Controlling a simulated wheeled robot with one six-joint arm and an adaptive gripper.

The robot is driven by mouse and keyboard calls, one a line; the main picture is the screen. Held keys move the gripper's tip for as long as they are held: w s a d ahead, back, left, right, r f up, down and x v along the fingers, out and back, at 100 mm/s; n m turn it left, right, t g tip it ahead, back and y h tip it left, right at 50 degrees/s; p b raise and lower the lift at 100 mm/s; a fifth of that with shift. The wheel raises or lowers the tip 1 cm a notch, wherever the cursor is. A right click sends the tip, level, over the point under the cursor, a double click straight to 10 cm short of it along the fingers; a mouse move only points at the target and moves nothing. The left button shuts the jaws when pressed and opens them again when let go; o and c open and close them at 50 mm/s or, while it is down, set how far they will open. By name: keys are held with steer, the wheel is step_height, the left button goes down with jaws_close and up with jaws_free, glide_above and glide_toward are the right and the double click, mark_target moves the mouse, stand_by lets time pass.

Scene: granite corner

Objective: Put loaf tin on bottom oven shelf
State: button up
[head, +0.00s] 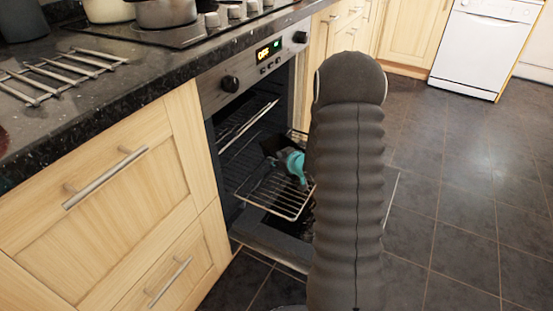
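The oven (208,95) stands open under the counter, its door (275,240) folded down. A wire shelf (286,207) is slid part way out above the door. A small teal piece (294,166) and a dark shape (272,146) show over this shelf at the oven mouth. I cannot tell which of these is the loaf tin and which is part of my gripper. I also cannot tell whether they touch the shelf. My grey ribbed arm stands in front and hides the right side of the oven mouth. My gripper's fingers cannot be made out.
A dark granite counter (120,100) holds a metal trivet (60,78), a hob (180,38) and a pot (165,12). Wooden drawers (105,190) are left of the oven. A white appliance (485,45) is at the back right. The tiled floor (455,190) on the right is clear.

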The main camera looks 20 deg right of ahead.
steer(key=v, duration=1.1)
steer(key=s+a+r+m+g+h, duration=0.1)
steer(key=s+a+r+h, duration=0.2)
steer(key=r, duration=0.4)
steer(key=s+a+r+m+g+h, duration=0.15)
steer(key=s+r, duration=0.25)
steer(key=r, duration=0.4)
steer(key=s+a+r+g+y, duration=0.1)
steer(key=s+a+r+g, duration=0.1)
steer(key=s+a, duration=0.4)
steer(key=s+a+r+m+g+y, duration=0.1)
steer(key=s+a, duration=0.6)
steer(key=s, duration=0.8)
steer(key=shift+r+g, duration=0.45)
steer(key=shift+g, duration=0.1)
steer(key=shift+s+a+m, duration=0.1)
steer(key=shift+a+m, duration=0.05)
steer(key=shift+m, duration=0.1)
